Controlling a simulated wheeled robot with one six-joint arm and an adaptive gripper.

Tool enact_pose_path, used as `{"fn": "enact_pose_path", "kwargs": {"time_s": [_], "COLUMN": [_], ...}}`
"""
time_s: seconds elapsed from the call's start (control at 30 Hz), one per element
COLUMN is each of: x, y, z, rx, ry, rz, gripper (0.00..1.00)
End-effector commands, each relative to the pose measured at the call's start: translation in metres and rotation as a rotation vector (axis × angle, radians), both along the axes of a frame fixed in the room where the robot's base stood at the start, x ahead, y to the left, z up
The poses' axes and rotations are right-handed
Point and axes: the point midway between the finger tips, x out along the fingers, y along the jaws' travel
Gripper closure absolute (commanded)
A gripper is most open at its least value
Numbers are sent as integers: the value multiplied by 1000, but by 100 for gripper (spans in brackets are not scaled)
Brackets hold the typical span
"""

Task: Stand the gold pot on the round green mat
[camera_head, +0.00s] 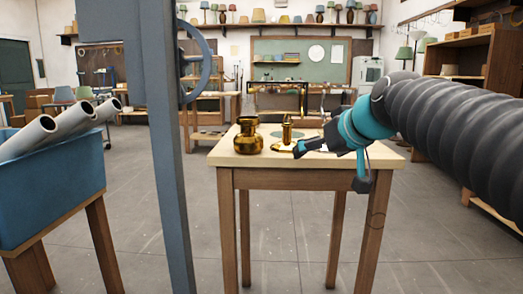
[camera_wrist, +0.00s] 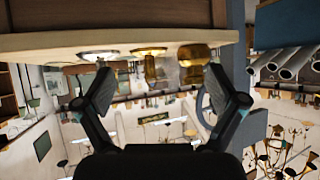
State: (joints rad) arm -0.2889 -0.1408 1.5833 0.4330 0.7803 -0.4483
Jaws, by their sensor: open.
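The gold pot (camera_head: 249,135) stands upright at the left of the wooden table. It also shows in the wrist view (camera_wrist: 194,51), which is upside down. A round green mat (camera_head: 276,133) seems to lie to its right, partly hidden by a gold candlestick-like piece (camera_head: 287,132) with a wide base. My gripper (camera_head: 299,150) is over the table's front part, right of the pot and in front of the candlestick. Its two fingers (camera_wrist: 168,88) are spread apart with nothing between them. The pot is apart from my gripper.
The table (camera_head: 235,159) has a bare front strip. A pale, shiny round piece (camera_wrist: 97,54) shows beside the candlestick in the wrist view. A blue post (camera_head: 165,150) stands left of the table, and a blue bin (camera_head: 55,190) with pipes is farther left.

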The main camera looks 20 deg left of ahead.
Motion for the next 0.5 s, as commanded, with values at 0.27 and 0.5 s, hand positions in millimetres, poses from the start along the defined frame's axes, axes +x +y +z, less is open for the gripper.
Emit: {"fn": "enact_pose_path", "kwargs": {"time_s": [0.27, 0.5], "x": [51, 65], "y": [96, 124], "z": [47, 56], "rx": [84, 104], "ry": [-168, -207], "rz": [173, 210], "gripper": [5, 5]}}
